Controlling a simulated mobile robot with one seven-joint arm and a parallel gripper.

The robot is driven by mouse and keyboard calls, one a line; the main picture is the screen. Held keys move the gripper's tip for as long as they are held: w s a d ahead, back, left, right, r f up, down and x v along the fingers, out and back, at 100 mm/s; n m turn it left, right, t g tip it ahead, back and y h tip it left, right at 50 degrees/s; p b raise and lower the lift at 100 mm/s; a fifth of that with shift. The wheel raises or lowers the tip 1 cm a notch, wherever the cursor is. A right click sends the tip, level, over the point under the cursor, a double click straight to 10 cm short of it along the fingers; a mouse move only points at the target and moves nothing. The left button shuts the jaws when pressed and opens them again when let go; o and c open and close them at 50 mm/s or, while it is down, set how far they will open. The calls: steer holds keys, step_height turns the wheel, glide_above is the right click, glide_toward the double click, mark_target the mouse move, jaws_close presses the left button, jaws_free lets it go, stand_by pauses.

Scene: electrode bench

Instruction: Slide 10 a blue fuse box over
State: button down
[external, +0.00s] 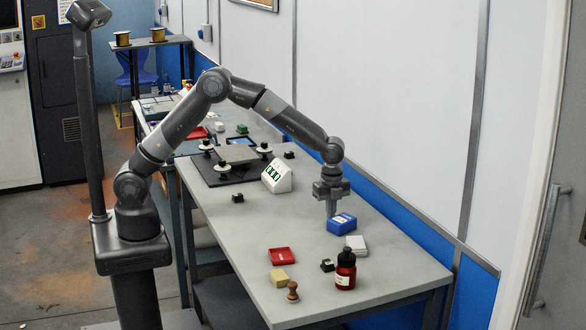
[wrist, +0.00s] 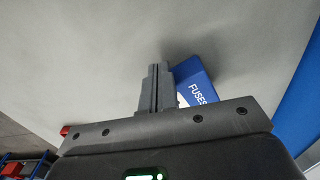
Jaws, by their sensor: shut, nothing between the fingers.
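The blue fuse box (external: 342,223) lies on the grey bench toward its right side, near the wall. In the wrist view the blue fuse box (wrist: 194,80) shows its white "FUSES" label and is partly hidden behind my gripper. My gripper (external: 331,214) points down just left of the box, with its fingers low beside it. The wrist view shows the two fingers of my gripper (wrist: 155,72) pressed together with nothing between them. The fingers look close to the box's side; I cannot tell whether they touch it.
A white box (external: 356,244), a small black block (external: 327,265) and a dark red bottle (external: 345,270) stand in front of the fuse box. A red tray (external: 282,256), a yellow block (external: 281,279) and a wooden stamp (external: 292,291) lie nearer. A white display (external: 277,176) stands behind.

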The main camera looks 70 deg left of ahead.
steer(key=a, duration=0.3)
step_height(320, 180, up, 10)
steer(key=n, duration=2)
glide_above(359, 223)
steer(key=w, duration=0.2)
steer(key=f, duration=1.1)
steer(key=shift+a+f, duration=0.2)
steer(key=shift+s+d+r, duration=0.1)
steer(key=shift+s+r, duration=0.05)
steer(key=shift+s, duration=0.35)
steer(key=shift+s+d+r, duration=0.1)
steer(key=shift+s, duration=0.35)
steer(key=shift+s+d+f, duration=0.1)
steer(key=shift+s+d, duration=0.05)
steer(key=shift+s, duration=0.8)
